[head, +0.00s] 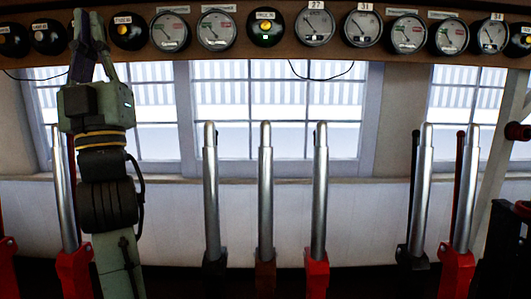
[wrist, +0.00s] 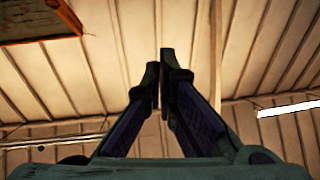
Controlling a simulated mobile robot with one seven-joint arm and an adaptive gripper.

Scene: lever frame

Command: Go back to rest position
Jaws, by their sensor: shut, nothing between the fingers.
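My gripper (head: 88,22) points straight up at the left of the head view, its tips in front of the gauge shelf. In the wrist view my gripper (wrist: 159,75) has its fingers together with nothing between them, against the ceiling. My raised arm covers part of the window and wall behind it. It stands just right of a lever (head: 66,205) with a silver handle and red base. The gripper holds no lever.
Several upright levers with silver handles stand in a row, including a middle one (head: 265,190) and a red-based one (head: 319,190). Gauges and dials line a brown board (head: 290,55) above the windows. The wrist view shows a panelled ceiling (wrist: 270,50) and a lamp (wrist: 286,110).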

